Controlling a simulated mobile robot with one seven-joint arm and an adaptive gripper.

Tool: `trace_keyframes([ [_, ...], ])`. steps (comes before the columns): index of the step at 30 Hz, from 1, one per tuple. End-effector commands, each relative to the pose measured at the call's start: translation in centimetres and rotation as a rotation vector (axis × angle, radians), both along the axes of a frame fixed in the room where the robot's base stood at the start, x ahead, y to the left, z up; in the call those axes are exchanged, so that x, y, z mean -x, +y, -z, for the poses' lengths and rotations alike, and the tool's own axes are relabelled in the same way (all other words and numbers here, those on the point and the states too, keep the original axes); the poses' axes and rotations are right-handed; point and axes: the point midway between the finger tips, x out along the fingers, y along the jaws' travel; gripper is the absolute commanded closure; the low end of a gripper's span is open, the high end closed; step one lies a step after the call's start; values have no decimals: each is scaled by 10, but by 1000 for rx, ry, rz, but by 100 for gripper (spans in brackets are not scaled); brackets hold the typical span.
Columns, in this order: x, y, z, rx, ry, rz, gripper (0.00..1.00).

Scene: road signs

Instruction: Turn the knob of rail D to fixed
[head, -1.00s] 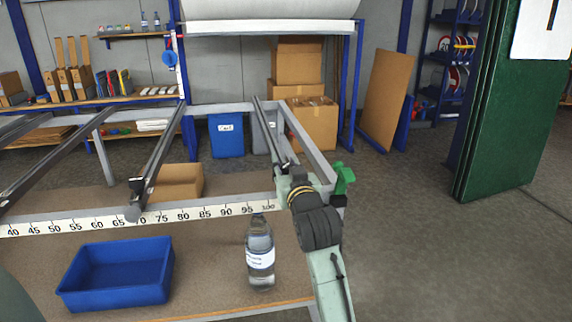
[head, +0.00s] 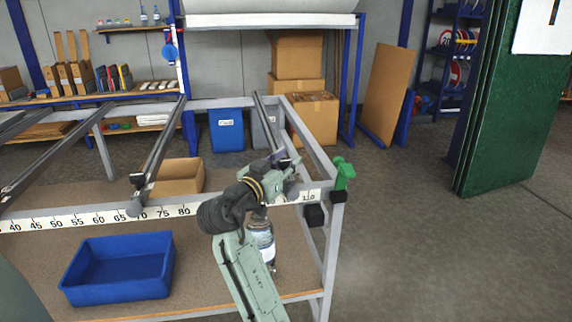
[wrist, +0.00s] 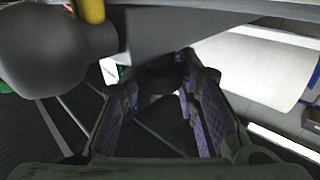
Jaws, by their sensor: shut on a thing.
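The rightmost rail (head: 264,122), a long dark bar over the frame, runs back from the ruler; I take it for rail D, though no letter is readable. My gripper (head: 284,160) is at its near end, and my wrist hides the knob in the head view. In the wrist view, my purple-padded fingers (wrist: 162,108) are on both sides of a dark round knob (wrist: 160,76) under the grey bar and shut on it. A large grey ball (wrist: 50,52) is close at the left. I cannot read the knob's setting.
A ruler strip (head: 100,218) runs along the frame's front, with another rail (head: 160,150) further left. A blue bin (head: 118,270) and a bottle (head: 262,240), partly behind my arm, stand below. A green clamp (head: 343,172) is at the right corner. The floor at right is clear.

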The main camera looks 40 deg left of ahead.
Motion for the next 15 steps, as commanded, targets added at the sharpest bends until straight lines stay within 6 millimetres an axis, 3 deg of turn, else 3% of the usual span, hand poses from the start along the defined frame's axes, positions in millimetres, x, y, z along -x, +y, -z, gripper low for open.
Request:
trace_keyframes([
  [15, -1, -1, 1, 2, 2, 78, 98],
])
